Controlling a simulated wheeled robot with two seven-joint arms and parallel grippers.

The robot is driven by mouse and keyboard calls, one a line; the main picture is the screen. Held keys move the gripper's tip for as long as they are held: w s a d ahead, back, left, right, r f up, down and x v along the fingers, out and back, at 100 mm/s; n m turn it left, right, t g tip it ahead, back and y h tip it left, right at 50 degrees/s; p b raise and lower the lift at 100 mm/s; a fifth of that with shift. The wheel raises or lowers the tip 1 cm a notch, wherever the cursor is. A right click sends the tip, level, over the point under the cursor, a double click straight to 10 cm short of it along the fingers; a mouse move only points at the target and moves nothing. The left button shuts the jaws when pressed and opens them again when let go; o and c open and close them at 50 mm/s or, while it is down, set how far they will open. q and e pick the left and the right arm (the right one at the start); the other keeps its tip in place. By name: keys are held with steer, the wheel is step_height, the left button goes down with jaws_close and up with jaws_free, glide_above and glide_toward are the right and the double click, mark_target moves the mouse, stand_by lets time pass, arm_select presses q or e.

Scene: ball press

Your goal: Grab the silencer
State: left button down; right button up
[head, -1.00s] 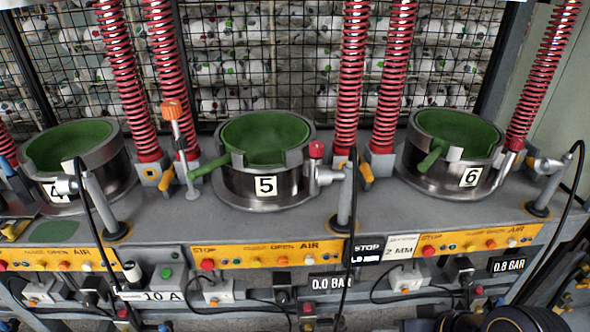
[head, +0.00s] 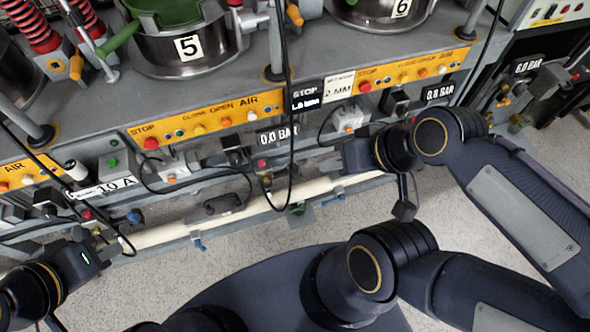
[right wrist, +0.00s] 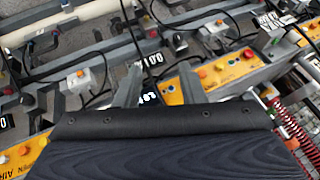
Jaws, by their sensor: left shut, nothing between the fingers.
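I cannot tell for certain which part is the silencer. A small white cylinder (head: 75,170) with a dark end sits on the lower front of the press bench, above the "10 A" label; it may be the silencer. My left gripper (head: 106,244) is at the lower left, below and apart from that cylinder. It is shut and empty, near the pale horizontal tube.
Presses 5 (head: 185,60) and 6 (head: 385,10) stand on the grey bench. Yellow button panels (head: 205,118), hanging black cables and small boxes crowd its front. A pale tube (head: 270,205) runs along the bottom. The grey floor (head: 240,245) before it is clear.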

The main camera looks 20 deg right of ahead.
steer(key=shift+o, duration=1)
steer(key=w+f+b, duration=0.4)
steer(key=f+b, duration=0.2)
steer(key=f, duration=0.2)
steer(key=w+d+f+m+g+h+b, duration=0.1)
steer(key=w+f+b, duration=0.4)
steer(key=f+b, duration=0.2)
step_height(320, 180, down, 2)
steer(key=shift+w+d+m, duration=0.3)
steer(key=h+b, duration=0.4)
steer(key=b, duration=0.7)
glide_toward(295, 167)
step_height(295, 167, down, 2)
steer(key=b+x, duration=0.1)
steer(key=x, duration=0.3)
steer(key=w+b+x, duration=0.1)
steer(key=x, duration=0.3)
steer(key=shift+d+b, duration=0.15)
steer(key=shift+b, duration=0.25)
steer(key=shift+c, duration=0.3)
jaws_close()
